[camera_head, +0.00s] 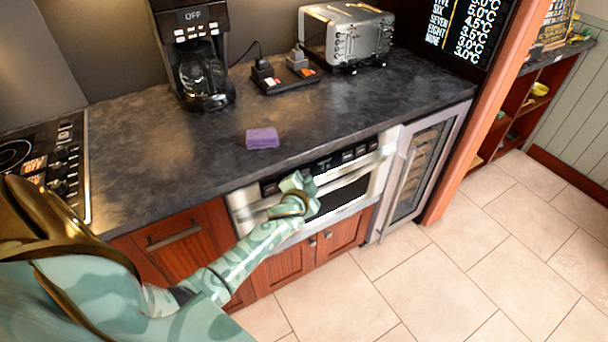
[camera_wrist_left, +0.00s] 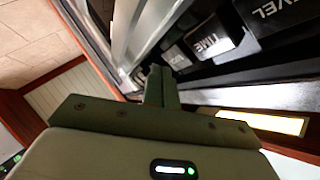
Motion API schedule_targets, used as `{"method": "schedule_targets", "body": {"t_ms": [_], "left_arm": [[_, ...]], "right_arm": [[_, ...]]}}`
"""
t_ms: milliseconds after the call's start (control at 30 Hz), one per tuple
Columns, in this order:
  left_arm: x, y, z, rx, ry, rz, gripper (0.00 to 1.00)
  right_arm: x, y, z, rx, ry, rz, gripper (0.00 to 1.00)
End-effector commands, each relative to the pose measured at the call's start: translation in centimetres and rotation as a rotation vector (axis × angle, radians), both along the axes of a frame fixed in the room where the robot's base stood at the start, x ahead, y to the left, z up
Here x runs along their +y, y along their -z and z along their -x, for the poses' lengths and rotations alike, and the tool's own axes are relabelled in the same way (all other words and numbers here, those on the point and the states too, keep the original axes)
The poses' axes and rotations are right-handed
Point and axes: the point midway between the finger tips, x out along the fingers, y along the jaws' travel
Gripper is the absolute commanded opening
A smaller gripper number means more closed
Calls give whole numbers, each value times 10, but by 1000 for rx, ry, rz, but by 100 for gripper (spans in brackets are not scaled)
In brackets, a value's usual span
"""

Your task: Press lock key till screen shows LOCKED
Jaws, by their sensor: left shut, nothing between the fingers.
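The microwave drawer (camera_head: 345,197) is built in under the counter, with a dark control strip of keys (camera_head: 360,150) along its top. My left gripper (camera_head: 300,184) is in front of the left half of this strip and hides part of it. In the left wrist view its fingers (camera_wrist_left: 161,82) are together and empty, close to the panel. A key marked TIME (camera_wrist_left: 211,42) and a key ending in EVEL (camera_wrist_left: 275,10) show beyond the fingertips. I cannot tell whether the fingers touch a key. No lock key label or screen text is readable. My right gripper is not in view.
A purple sponge (camera_head: 262,138) lies on the dark counter (camera_head: 190,140) above the drawer. A coffee maker (camera_head: 200,75) and a toaster (camera_head: 350,35) stand at the back. A glass-door cooler (camera_head: 420,170) is right of the drawer. The tiled floor (camera_head: 480,260) is clear.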

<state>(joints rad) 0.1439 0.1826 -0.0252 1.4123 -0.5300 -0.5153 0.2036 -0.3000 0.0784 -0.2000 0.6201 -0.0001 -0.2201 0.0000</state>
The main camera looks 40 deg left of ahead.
Motion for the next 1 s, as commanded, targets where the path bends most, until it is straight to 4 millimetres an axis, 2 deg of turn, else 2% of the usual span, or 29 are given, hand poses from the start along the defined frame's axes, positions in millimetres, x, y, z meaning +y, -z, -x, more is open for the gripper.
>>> {"method": "schedule_targets", "body": {"t_ms": [1000], "left_arm": [[10,2,-4,0,0,0,0]], "right_arm": [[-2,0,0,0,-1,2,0]]}}
